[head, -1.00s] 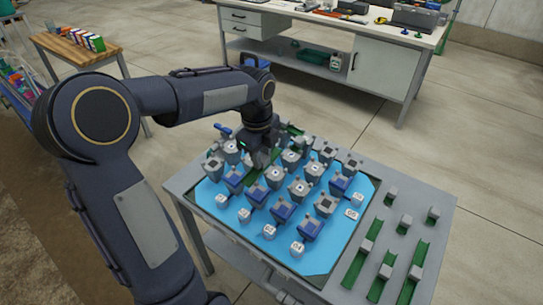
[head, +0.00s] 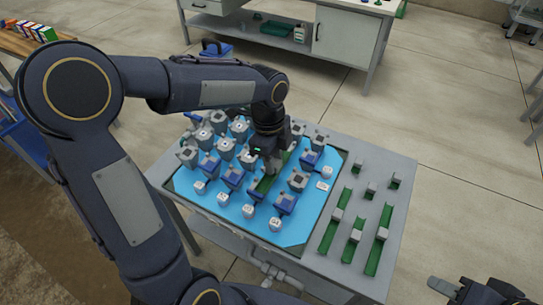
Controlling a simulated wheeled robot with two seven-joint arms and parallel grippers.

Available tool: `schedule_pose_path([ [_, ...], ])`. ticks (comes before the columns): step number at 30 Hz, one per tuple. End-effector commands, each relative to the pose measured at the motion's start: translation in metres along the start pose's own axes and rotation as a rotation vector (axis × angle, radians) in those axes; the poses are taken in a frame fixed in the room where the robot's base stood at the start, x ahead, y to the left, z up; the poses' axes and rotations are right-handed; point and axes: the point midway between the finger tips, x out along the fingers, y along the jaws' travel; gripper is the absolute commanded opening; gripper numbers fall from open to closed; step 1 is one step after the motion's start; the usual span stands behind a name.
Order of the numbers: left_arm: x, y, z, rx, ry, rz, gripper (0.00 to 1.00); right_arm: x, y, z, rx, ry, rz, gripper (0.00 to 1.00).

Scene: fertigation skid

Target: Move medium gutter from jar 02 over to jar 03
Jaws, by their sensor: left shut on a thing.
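My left gripper (head: 268,160) points down among the jars on the blue mat and is shut on a green gutter (head: 264,186). The gutter slopes between the rows of jars, toward the small white numbered pots at the front. One front pot (head: 248,211) stands just below its near end, and another (head: 275,224) stands to the right. The numbers are too small to read, so I cannot tell jar 02 from jar 03. The gripper hides the gutter's upper part. My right gripper (head: 472,292) shows partly at the bottom right, away from the table; its jaws are unclear.
Grey and blue valve-like units crowd the blue mat (head: 300,226) on the grey table (head: 340,279). Several more green gutters (head: 380,240) with grey blocks lie on the table's right side. A white workbench (head: 345,35) stands behind.

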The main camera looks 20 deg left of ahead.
Motion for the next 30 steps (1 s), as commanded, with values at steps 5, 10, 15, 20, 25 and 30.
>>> schedule_pose_path([
  [5,0.018,-0.04,0.025,-0.005,0.001,0.005,0.05,-0.01,-0.004,-0.005,0.0,0.0,0.0,0.36],
  [10,0.044,-0.07,0.044,-0.002,0.0,0.006,0.05,-0.016,-0.007,-0.008,0.0,0.0,0.0,0.36],
  [15,0.068,-0.089,0.057,-0.001,-0.001,0.002,0.05,-0.02,-0.009,-0.01,0.0,0.0,0.0,0.36],
  [20,0.077,-0.097,0.062,-0.001,-0.002,0.0,0.05,-0.021,-0.009,-0.01,0.0,0.0,0.0,0.36],
  [25,0.093,-0.101,0.066,0.0,-0.001,0.004,0.05,-0.023,-0.01,-0.011,0.0,0.0,0.0,0.36],
  [30,0.114,-0.101,0.067,0.0,-0.001,0.001,0.05,-0.024,-0.011,-0.012,0.0,0.0,0.0,0.36],
])
